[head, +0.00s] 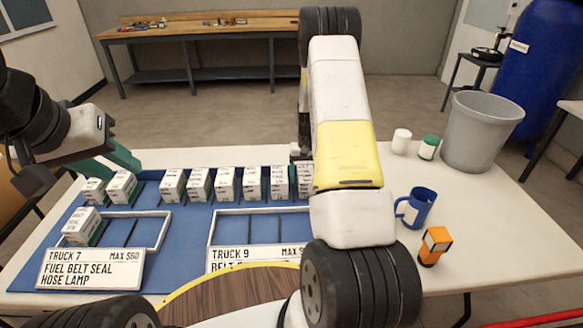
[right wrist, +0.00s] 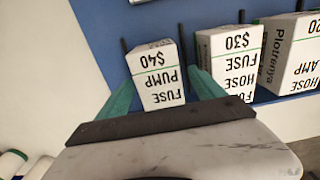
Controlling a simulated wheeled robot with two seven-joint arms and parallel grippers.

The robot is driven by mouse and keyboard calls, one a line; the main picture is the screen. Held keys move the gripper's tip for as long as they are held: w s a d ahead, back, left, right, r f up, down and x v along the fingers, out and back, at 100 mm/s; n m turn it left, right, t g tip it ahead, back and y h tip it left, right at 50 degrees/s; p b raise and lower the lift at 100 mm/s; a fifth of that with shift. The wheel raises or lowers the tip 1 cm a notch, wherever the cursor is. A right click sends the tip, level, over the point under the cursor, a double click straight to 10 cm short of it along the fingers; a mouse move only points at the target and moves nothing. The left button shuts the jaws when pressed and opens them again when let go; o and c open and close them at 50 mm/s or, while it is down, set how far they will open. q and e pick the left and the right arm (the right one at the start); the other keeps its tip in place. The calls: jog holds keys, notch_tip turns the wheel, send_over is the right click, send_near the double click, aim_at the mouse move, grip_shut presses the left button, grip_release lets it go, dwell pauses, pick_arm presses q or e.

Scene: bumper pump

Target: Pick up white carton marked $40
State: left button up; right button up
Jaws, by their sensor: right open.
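The white carton marked $40 and "FUSE PUMP" (right wrist: 158,82) shows in the right wrist view. It stands between the two teal fingers of my right gripper (right wrist: 164,86), which are apart, one on each side; I cannot tell whether they touch it. In the head view the carton at the right end of the row (head: 305,180) appears to be this one, partly hidden by my right arm. My left gripper (head: 118,157) is over the left end of the row in the head view, its teal finger seen from the side. Its opening is not clear.
Beside the $40 carton stands a $30 carton (right wrist: 228,62), close to the right finger. A blue mat (head: 180,225) holds the row and white-framed trays (head: 165,232) with truck signs (head: 90,268). A blue mug (head: 417,207) and orange object (head: 434,245) stand right of my arm.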

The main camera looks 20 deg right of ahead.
grip_shut()
dwell(0.3)
